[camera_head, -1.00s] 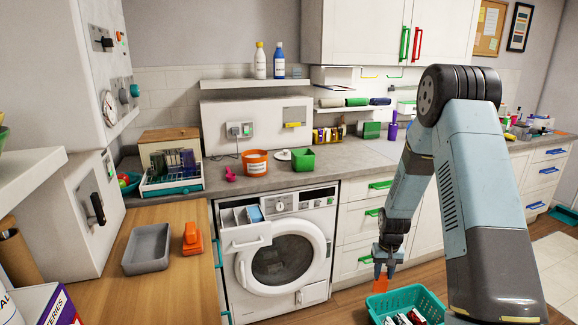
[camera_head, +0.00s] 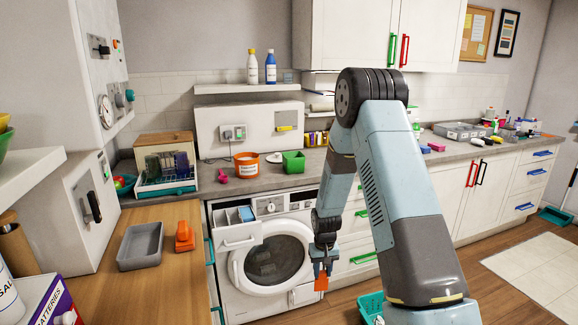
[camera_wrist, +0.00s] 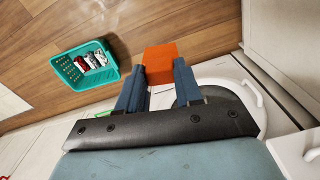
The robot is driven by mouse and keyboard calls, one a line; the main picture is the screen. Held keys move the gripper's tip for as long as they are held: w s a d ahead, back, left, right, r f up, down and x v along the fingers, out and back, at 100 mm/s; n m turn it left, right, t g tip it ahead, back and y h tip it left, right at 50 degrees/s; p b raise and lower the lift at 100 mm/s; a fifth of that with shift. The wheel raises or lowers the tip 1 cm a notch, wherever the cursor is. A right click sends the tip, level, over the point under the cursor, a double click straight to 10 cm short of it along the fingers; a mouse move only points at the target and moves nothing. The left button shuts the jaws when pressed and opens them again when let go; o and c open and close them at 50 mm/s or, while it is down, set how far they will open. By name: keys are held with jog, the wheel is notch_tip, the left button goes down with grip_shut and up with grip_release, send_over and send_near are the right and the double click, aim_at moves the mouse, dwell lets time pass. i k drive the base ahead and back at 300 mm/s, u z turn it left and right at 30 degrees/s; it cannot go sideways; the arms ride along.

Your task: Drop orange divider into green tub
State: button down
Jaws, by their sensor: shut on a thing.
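The orange divider (camera_head: 321,284) is a small flat orange piece. My gripper (camera_head: 322,270) is shut on it, low in front of the washing machine's right side. In the wrist view the divider (camera_wrist: 159,62) is between the two blue fingertips of my gripper (camera_wrist: 158,76). The green tub (camera_head: 293,163) is a small square open container on the grey counter above the washing machine. It is higher than my gripper and a little to its left in the head view, clear of it. The tub's inside is mostly hidden.
An orange-and-white bucket (camera_head: 247,166) and a pink scoop (camera_head: 221,176) stand left of the tub. The washing machine's detergent drawer (camera_head: 238,232) is pulled out. A teal basket (camera_wrist: 84,66) with several items is on the floor. A wall shelf (camera_head: 247,88) hangs above the counter.

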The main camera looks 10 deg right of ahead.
aim_at(297, 169)
jog(key=u, duration=0.05)
jog(key=i, duration=1)
jog(key=z, duration=0.05)
